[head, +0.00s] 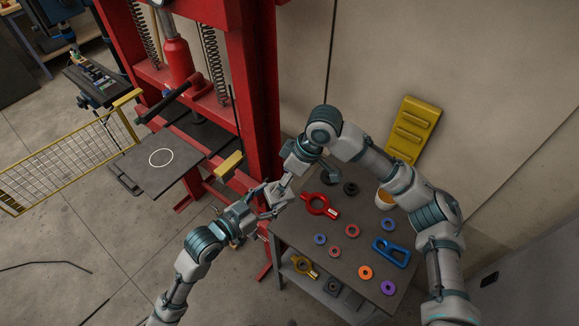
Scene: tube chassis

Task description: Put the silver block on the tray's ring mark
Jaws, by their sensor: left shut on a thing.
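The tray (140,174) is a flat dark grey plate at the left, in front of the red press. Its white ring mark (161,158) is bare. My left gripper (276,196) is shut on a small light grey piece, seemingly the silver block (285,184), near the table's upper left edge. My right gripper (290,176) reaches down from above to the same spot, very close to or touching the piece. Its fingers are too small and overlapped to tell whether they are open or shut. Much of the block is hidden between the grippers.
The red press frame (258,100) stands between the tray and the grey table (297,236). The table holds a red ring tool (319,205), a blue frame (391,252) and several coloured rings. A yellow mesh guard (60,170) stands left of the tray. A yellow rack (413,128) leans on the wall.

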